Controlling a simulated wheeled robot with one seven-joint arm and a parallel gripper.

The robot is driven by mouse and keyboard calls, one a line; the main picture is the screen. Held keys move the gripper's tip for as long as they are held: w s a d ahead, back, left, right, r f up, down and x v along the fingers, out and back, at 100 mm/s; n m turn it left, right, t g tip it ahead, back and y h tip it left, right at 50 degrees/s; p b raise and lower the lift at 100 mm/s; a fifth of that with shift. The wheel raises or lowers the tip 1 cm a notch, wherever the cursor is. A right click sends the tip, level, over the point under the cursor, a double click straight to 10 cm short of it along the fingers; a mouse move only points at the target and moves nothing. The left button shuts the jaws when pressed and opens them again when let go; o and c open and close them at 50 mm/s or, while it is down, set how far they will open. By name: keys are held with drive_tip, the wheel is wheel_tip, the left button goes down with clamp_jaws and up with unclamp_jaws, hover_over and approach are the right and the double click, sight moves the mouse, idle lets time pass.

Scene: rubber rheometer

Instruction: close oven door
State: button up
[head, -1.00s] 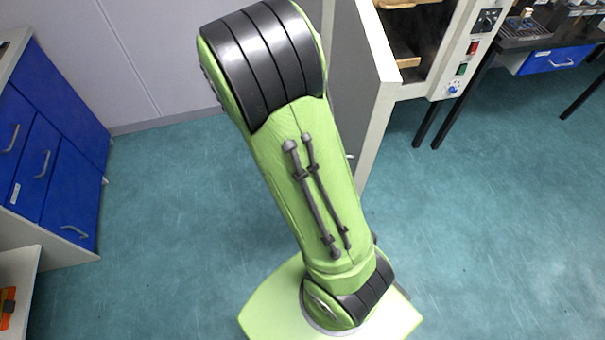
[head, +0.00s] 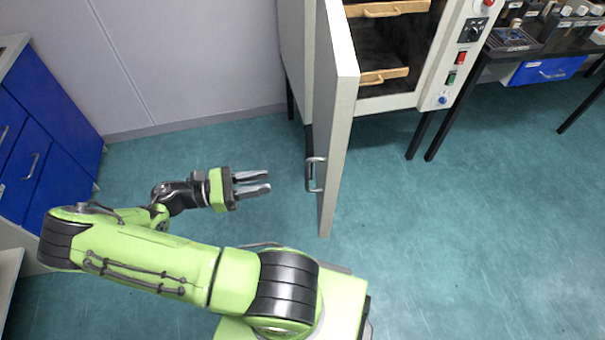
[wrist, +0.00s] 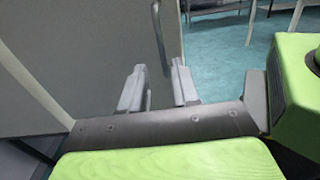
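The oven (head: 449,62) stands at the upper middle of the head view with its grey door (head: 336,113) swung wide open toward me. The door's metal handle (head: 315,174) is on the door's left-facing side, near its free edge. My gripper (head: 269,183) is open and empty, left of the handle and apart from it, with its fingers pointing right toward the door. In the wrist view the door panel (wrist: 75,60) fills the left side, and the handle (wrist: 160,38) shows beyond the two parted fingers (wrist: 158,88).
Inside the oven are wooden trays (head: 385,76). Blue drawer cabinets (head: 48,130) stand at the left. A black table (head: 540,50) with a blue drawer and small items is at the right. The floor (head: 430,250) right of the door is clear.

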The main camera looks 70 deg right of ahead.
drive_tip(key=b, duration=0.2)
hover_over(308, 188)
drive_tip(key=shift+w+d, duration=0.15)
drive_tip(key=shift+d, duration=0.1)
clamp_jaws()
